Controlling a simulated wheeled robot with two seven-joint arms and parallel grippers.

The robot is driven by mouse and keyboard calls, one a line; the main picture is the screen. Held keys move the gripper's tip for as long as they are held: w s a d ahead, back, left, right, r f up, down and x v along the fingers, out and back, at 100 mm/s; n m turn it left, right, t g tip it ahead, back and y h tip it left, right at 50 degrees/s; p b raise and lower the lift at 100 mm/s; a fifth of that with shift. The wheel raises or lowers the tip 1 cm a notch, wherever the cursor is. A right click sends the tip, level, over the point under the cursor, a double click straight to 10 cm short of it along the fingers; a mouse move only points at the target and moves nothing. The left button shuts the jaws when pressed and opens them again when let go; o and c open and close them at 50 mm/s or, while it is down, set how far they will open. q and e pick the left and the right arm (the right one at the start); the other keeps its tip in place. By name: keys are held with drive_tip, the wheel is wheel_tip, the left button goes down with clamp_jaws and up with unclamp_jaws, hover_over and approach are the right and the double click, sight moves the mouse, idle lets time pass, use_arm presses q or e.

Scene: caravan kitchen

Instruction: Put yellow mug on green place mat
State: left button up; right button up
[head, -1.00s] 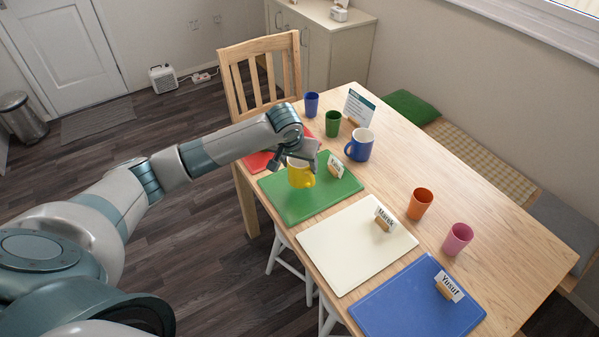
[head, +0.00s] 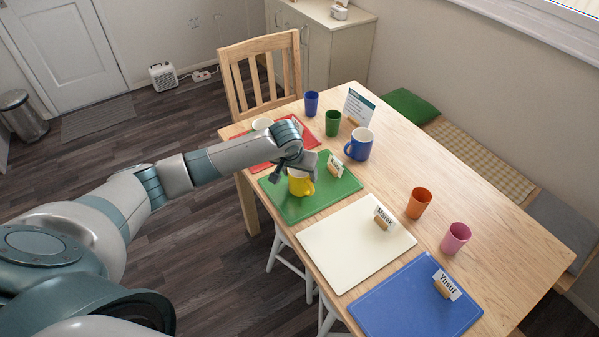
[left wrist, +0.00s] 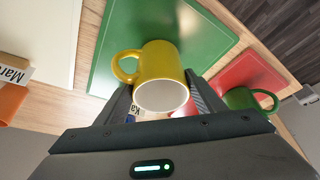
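The yellow mug (head: 299,186) is upright over the green place mat (head: 291,208), in its near-middle part. Its base looks at or just above the mat; I cannot tell contact for sure. In the left wrist view the mug (left wrist: 160,72) sits between the two fingertips, with its pale open top toward the camera and its handle to the left. My left gripper (left wrist: 160,88) is closed around its sides. In the head view the left gripper (head: 293,172) comes down over the mug and hides part of its rim. My right gripper is not in view.
A name card (head: 335,165) stands at the green mat's far edge. A blue mug (head: 358,145) and green cup (head: 333,122) stand beyond. The cream mat (head: 350,245) is clear except for its card.

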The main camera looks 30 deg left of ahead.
use_arm(q)
drive_tip(key=shift+o, duration=1.4)
drive_tip(key=shift+v, duration=0.9)
drive_tip(key=b+v, duration=0.1)
drive_tip(key=v, duration=0.9)
drive_tip(key=shift+r+b, duration=0.25)
drive_tip(key=shift+b, duration=0.15)
